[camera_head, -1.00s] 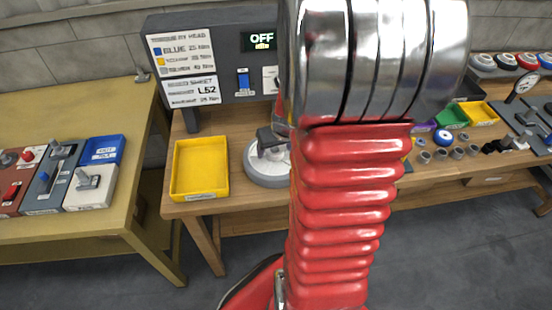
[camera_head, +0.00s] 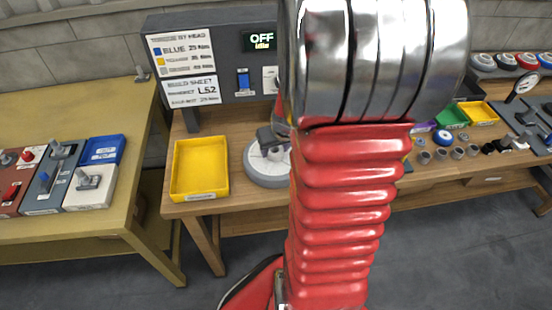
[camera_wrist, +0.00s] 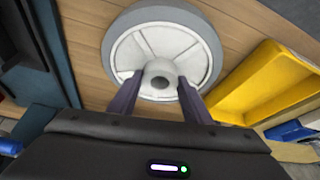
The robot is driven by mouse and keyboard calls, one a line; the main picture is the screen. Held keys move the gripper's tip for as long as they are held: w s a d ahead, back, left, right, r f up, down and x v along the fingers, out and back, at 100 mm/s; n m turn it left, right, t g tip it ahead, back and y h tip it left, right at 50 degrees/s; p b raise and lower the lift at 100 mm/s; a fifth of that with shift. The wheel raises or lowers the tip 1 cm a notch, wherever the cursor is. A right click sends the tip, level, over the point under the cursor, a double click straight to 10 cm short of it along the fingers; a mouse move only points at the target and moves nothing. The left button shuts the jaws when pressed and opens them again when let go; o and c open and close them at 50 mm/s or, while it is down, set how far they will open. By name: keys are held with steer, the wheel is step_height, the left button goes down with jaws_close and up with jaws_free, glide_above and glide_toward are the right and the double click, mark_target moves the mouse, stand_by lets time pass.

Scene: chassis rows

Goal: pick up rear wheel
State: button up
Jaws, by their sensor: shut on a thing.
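The wheel (camera_wrist: 128,45) has a grey tyre, a white spoked disc and a round grey hub. It fills the upper middle of the wrist view, over the wooden bench top. My gripper (camera_wrist: 160,82) has one dark finger on each side of the hub and is shut on it. I cannot tell whether the wheel still touches the bench. In the head view the wheel (camera_head: 262,174) shows right of the yellow tray, partly covered by my arm and by a dark piece above its hub.
A yellow tray (camera_head: 172,186) stands close beside the wheel. A grey panel (camera_head: 226,72) with an OFF display rises behind. A yellow table (camera_head: 110,215) with switch blocks is at left. Small parts and a green tray (camera_head: 450,118) lie on the bench at right.

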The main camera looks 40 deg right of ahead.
jaws_close()
steer(key=shift+d, duration=0.1)
steer(key=shift+r, duration=0.15)
step_height(320, 180, up, 10)
stand_by(0.8)
stand_by(0.6)
